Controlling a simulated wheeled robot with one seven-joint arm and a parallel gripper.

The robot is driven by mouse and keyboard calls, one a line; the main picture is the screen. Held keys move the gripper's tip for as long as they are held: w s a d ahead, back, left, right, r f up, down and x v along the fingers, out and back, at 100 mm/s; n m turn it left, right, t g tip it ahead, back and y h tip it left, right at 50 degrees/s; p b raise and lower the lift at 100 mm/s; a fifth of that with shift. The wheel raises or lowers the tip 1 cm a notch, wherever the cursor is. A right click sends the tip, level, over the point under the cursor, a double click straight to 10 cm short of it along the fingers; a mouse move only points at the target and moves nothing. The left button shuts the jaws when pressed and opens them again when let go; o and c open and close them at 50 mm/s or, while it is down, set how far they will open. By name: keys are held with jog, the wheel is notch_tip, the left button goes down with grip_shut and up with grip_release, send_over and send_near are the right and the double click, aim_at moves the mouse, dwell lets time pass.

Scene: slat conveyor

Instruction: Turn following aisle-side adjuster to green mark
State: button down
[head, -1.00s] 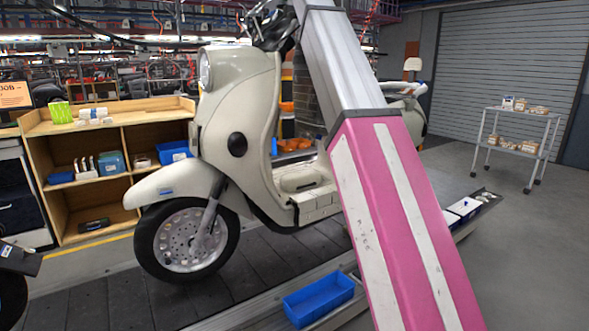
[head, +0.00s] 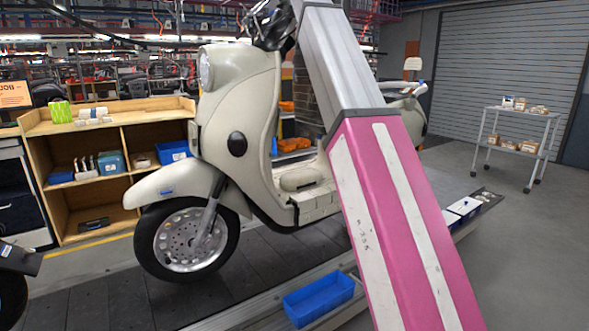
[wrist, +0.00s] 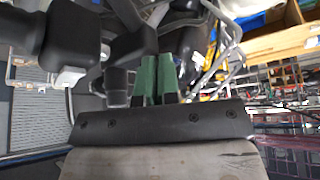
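A cream scooter (head: 240,110) stands upright on the slat conveyor (head: 130,300), its front wheel at left. Its dark handlebar area (head: 268,25) is at the top, partly behind my pink and silver arm. My gripper is hidden in the head view. In the wrist view my gripper (wrist: 156,78) shows two green fingers side by side with a very narrow gap. Black rounded parts and a short black cylinder (wrist: 117,82) are close to the fingers at left. I cannot make out the adjuster or a green mark, nor whether the fingers touch anything.
A blue bin (head: 318,298) sits at the conveyor's near edge. A wooden shelf (head: 110,130) with boxes stands behind at left. A grey cart (head: 515,145) stands at right, with clear floor before it. Another dark wheel (head: 12,295) shows at far left.

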jog(key=shift+s+f, duration=0.25)
notch_tip(320, 180, up, 6)
jog(key=shift+r, duration=0.2)
dwell(0.3)
jog(key=shift+w+d+r, duration=0.1)
jog(key=shift+w+r, duration=0.05)
jog(key=shift+w+d+f, duration=0.1)
jog(key=shift+f, duration=1.5)
jog(key=shift+w+d+f, duration=0.1)
jog(key=shift+f, duration=1.5)
jog(key=shift+a+f, duration=0.1)
jog(key=shift+a, duration=0.15)
jog(key=shift+s, duration=0.25)
